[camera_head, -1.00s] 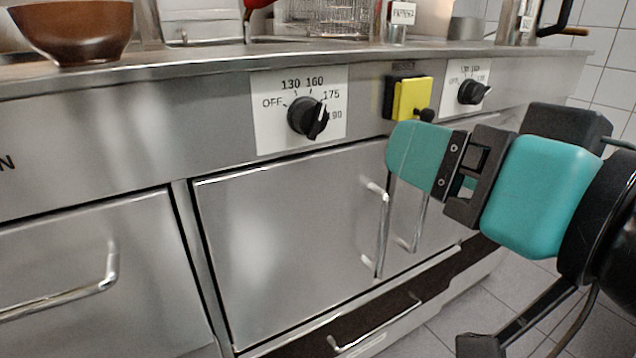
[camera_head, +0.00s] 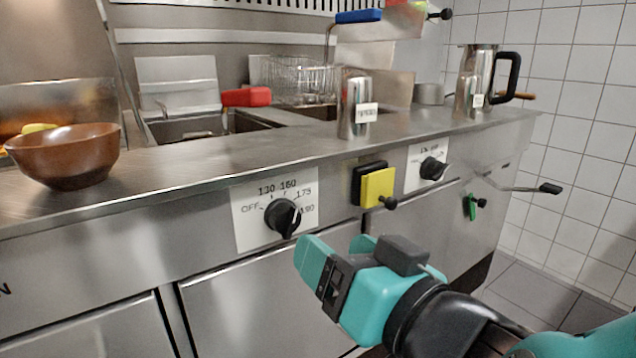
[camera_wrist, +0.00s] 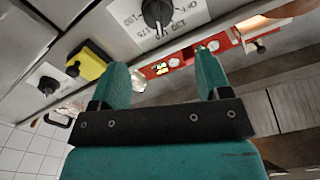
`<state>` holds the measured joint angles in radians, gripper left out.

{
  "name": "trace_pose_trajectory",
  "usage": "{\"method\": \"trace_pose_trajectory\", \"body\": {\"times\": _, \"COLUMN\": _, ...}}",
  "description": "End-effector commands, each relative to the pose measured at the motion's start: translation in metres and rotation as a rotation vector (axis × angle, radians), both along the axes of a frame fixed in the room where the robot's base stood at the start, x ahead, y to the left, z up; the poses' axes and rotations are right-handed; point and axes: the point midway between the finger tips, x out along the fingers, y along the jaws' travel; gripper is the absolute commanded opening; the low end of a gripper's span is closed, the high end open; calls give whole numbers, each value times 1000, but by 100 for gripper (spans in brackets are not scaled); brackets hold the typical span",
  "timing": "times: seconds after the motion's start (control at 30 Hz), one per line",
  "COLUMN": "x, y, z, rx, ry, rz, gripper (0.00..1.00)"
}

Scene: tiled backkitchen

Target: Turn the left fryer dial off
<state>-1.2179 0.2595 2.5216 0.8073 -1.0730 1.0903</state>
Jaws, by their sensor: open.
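The left fryer dial (camera_head: 283,217) is a black knob on a white plate (camera_head: 246,236) marked OFF, 130, 160, 175 and 190. The same dial (camera_wrist: 157,12) shows upside down at the top of the wrist view. My gripper (camera_head: 338,250) is open and empty, just below and right of the dial, apart from it. In the wrist view my two teal fingers (camera_wrist: 163,70) are spread, with the dial beyond them.
A yellow and black switch box (camera_head: 377,187) and a second dial (camera_head: 432,168) are to the right on the panel. A wooden bowl (camera_head: 66,158), a steel canister (camera_head: 353,108) and a jug (camera_head: 474,84) stand on the counter. A red basket handle (camera_head: 246,97) is behind.

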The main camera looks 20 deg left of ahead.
Motion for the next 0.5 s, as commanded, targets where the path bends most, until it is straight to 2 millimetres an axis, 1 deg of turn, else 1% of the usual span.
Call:
{"method": "trace_pose_trajectory", "body": {"times": 0.03, "x": 6, "y": 6, "z": 4, "rx": -5, "ry": 3, "rz": -2, "gripper": 70}}
{"method": "trace_pose_trajectory", "body": {"times": 0.1, "x": 12, "y": 14, "z": 4, "rx": -6, "ry": 2, "rz": -1, "gripper": 70}}
{"method": "trace_pose_trajectory", "body": {"times": 0.3, "x": 40, "y": 45, "z": 6, "rx": -2, "ry": 3, "rz": -3, "gripper": 70}}
{"method": "trace_pose_trajectory", "body": {"times": 0.5, "x": 59, "y": 67, "z": 3, "rx": -2, "ry": 3, "rz": -2, "gripper": 70}}
